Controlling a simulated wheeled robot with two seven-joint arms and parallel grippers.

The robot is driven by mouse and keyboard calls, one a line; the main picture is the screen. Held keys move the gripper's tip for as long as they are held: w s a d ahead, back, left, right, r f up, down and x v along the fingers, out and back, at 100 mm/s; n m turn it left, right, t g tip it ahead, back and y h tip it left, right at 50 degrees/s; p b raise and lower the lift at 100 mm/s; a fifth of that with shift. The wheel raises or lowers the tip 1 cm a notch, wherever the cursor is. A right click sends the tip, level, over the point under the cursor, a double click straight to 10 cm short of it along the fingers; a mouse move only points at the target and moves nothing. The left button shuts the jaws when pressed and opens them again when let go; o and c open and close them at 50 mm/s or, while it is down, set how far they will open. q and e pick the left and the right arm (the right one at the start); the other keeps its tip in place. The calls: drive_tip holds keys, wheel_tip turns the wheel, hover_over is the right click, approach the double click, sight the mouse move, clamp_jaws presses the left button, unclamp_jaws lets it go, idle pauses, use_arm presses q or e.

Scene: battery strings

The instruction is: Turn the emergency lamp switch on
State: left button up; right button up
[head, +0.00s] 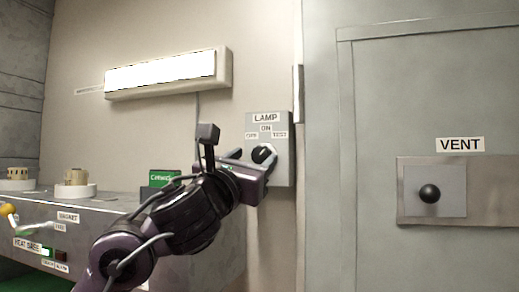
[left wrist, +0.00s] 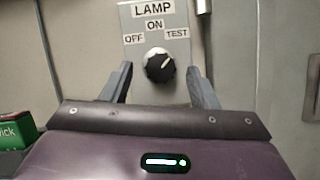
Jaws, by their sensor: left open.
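The lamp switch is a grey wall box (head: 283,176) labelled LAMP, with OFF at left, ON at top and TEST at right. Its round black knob (head: 263,154) also shows in the left wrist view (left wrist: 158,66). The white mark on the knob points up and right, towards TEST. My left gripper (head: 256,160) is open in front of the box. In the left wrist view its fingers stand on either side of the knob with visible gaps; contact is not seen. The long wall lamp (head: 160,72) looks bright white. My right gripper is not in view.
A grey door or panel with a VENT label (head: 460,144) and a black knob (head: 429,194) is at right. A metal bench (head: 110,203) at left holds round parts (head: 75,184) and a green box (head: 163,177). A vertical bar (head: 298,95) rises beside the switch box.

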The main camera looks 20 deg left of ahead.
sight(260, 155)
use_arm(q)
drive_tip(key=x, duration=0.3)
drive_tip(key=shift+p, duration=0.4)
drive_tip(key=shift+w+d, duration=0.1)
drive_tip(key=shift+w, duration=0.55)
drive_tip(key=shift+s, duration=0.1)
drive_tip(key=c, duration=1)
drive_tip(key=shift+o, duration=0.2)
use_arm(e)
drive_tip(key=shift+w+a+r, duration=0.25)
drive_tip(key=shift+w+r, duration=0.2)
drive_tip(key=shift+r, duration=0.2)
